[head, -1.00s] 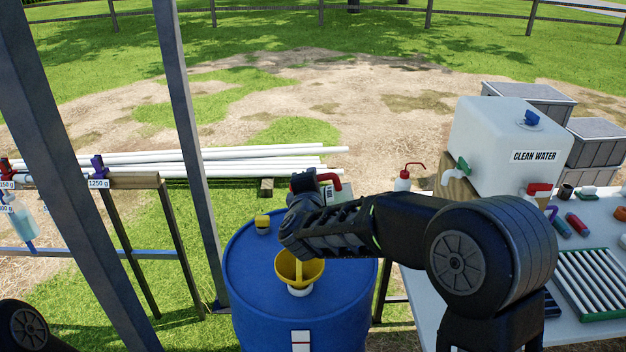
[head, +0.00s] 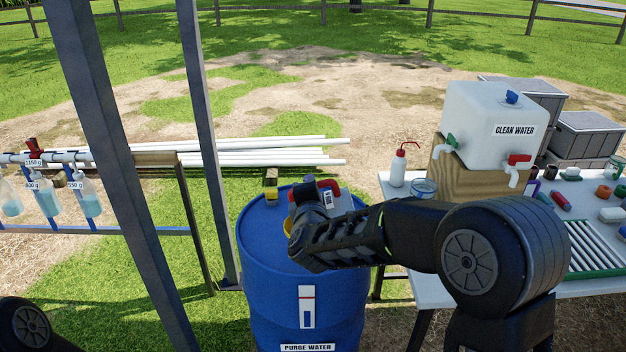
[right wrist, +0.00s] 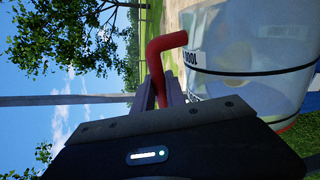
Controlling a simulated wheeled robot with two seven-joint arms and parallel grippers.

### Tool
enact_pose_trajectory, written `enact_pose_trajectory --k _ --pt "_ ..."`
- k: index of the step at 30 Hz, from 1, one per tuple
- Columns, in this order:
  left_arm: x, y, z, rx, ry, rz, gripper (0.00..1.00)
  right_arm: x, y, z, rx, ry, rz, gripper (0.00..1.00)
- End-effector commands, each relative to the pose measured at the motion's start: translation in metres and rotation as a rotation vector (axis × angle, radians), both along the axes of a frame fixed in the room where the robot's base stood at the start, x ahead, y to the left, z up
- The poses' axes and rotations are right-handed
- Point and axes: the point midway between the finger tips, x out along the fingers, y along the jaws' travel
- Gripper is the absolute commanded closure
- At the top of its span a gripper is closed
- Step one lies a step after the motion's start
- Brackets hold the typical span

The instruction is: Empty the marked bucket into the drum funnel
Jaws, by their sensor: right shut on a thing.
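The blue drum (head: 258,240) stands upright at centre in the head view. Its yellow funnel (head: 288,227) shows only as a sliver on the drum top; my right wrist hides the rest. My right gripper (head: 304,192) is over the drum top. In the right wrist view my right gripper (right wrist: 160,88) is shut on the red handle (right wrist: 165,45) of the marked bucket (right wrist: 240,85), which is translucent with dark print. In the head view, part of the bucket (head: 328,201) shows beside my gripper. I cannot tell its tilt or contents. My left gripper is out of view.
A grey metal post (head: 200,130) stands close left of the drum. A rack with hanging bottles (head: 88,197) is farther left. At right, a table (head: 395,202) carries a clean water tank (head: 480,125), a wash bottle (head: 398,168) and small items. White pipes (head: 270,155) lie behind.

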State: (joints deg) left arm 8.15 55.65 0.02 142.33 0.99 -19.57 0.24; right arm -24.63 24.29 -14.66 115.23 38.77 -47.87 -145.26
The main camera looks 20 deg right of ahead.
Motion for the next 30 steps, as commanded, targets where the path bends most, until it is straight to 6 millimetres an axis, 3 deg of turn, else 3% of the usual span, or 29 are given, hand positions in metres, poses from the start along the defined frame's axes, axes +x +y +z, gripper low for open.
enact_pose_trajectory --k 8,18,24,30 --pt "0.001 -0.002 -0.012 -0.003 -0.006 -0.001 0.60 -0.020 0.004 -0.046 -0.022 0.000 0.097 1.00" --pt "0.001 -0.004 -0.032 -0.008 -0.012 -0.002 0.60 -0.064 0.002 -0.131 -0.004 0.011 0.230 1.00" --pt "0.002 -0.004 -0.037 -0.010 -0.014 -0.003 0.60 -0.078 -0.003 -0.153 0.011 0.009 0.255 1.00" --pt "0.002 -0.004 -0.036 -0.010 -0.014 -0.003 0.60 -0.079 -0.003 -0.154 0.013 0.006 0.258 1.00"
